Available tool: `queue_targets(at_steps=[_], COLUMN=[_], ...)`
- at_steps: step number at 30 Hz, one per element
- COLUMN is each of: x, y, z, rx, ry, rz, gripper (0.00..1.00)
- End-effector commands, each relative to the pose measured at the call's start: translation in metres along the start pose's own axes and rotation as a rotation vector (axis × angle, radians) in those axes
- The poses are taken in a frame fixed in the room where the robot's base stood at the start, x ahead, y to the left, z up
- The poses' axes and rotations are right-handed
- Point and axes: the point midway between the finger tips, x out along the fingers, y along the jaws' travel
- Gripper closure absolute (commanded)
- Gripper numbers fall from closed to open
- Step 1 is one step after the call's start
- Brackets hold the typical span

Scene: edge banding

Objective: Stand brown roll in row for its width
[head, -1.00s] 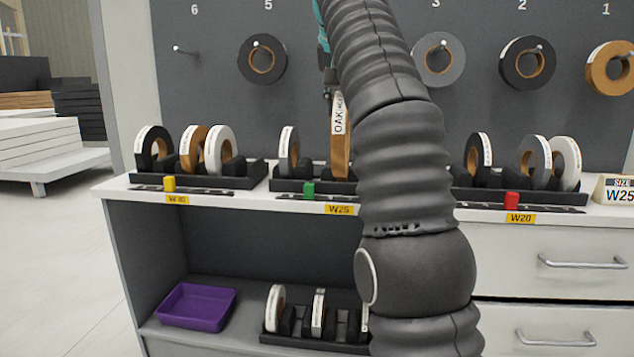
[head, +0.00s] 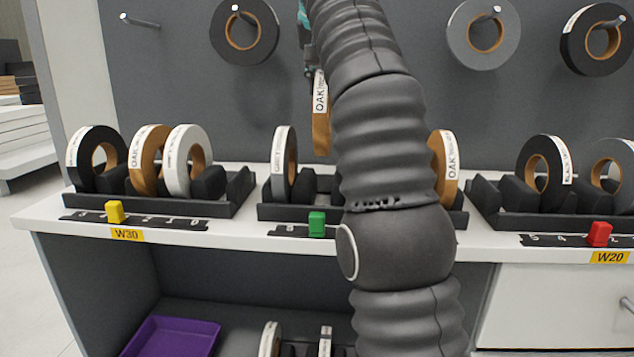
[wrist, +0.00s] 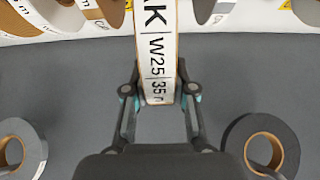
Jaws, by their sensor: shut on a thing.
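A brown oak roll (head: 321,110) hangs upright, edge-on, above the middle rack in the head view. In the wrist view the oak roll (wrist: 158,45) shows a white label with "W25" and "35 m". My gripper (wrist: 160,92) is shut on it, a finger on each side. In the head view my gripper (head: 308,60) is mostly hidden behind my arm. The W25 rack (head: 275,212) holds a grey roll (head: 284,165) at its left and another oak roll (head: 447,168) at its right. My arm hides the rack's middle. A green marker (head: 317,223) stands before it.
The W30 rack (head: 150,206) at left holds black, brown and white rolls. The W20 rack (head: 500,222) at right holds black and grey rolls. Rolls hang on wall pegs behind. A purple tray (head: 172,338) and more rolls are on the shelf below.

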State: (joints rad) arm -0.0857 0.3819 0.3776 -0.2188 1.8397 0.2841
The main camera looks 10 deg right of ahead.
Motion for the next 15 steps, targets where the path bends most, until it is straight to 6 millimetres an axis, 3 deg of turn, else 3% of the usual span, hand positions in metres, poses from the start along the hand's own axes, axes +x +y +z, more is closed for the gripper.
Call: queue_targets(at_steps=[15], x=[0.024], y=[0.002], z=[0.017], rx=[0.002], ry=[-0.001], rz=[0.001], gripper=[1.0])
